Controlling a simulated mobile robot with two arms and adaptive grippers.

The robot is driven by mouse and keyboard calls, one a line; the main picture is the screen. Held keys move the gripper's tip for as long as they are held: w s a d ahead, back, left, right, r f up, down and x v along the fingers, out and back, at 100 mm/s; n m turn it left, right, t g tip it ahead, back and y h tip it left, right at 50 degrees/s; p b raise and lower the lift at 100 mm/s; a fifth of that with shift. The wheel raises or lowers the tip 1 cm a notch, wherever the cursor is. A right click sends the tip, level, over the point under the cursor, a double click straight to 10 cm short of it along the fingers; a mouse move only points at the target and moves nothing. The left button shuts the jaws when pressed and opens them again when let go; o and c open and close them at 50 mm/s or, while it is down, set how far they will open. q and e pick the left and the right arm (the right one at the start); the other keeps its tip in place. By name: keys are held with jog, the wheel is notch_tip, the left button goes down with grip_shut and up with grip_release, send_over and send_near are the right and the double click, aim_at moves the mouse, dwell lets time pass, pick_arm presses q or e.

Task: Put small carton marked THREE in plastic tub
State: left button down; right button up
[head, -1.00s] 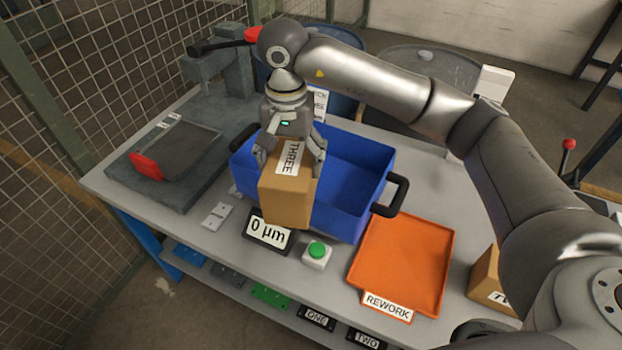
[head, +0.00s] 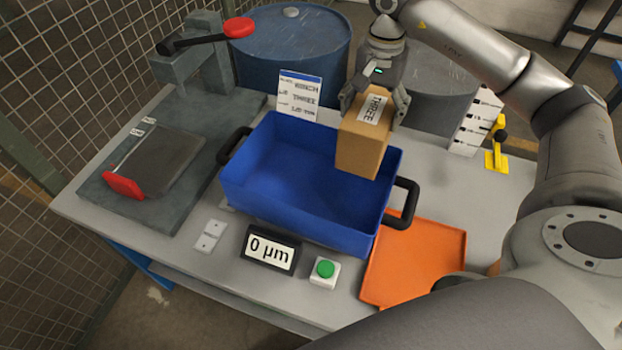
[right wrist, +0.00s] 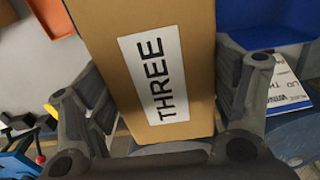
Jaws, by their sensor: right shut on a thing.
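The small brown carton (head: 361,148) has a white label reading THREE. My right gripper (head: 374,98) is shut on its upper part, a finger on each side. The carton hangs upright over the right rear part of the blue plastic tub (head: 290,221), whose inside looks empty where visible. The carton's lower end overlaps the tub's right side in the picture; I cannot tell how high it is. In the right wrist view the carton (right wrist: 105,35) fills the middle between the fingers, and part of the blue tub (right wrist: 270,22) shows at upper right. My left gripper is not in view.
An orange tray (head: 415,262) lies right of the tub, next to its black handle (head: 402,203). In front stand a display reading 0 µm (head: 270,250) and a green button (head: 325,270). A printed card (head: 299,95) stands behind the tub. Drums (head: 290,55) stand behind the bench.

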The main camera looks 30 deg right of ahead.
jog(key=shift+a+r, duration=0.1)
jog(key=shift+r, duration=0.05)
jog(key=w+a+f+p, duration=0.1)
jog(key=a+f+p, duration=0.8)
jog(key=a+f, duration=0.4)
jog(key=shift+w+a, duration=0.2)
jog(key=shift+w, duration=0.05)
jog(key=o, duration=2)
jog(key=shift+s, duration=0.15)
jog(key=shift+o, duration=0.2)
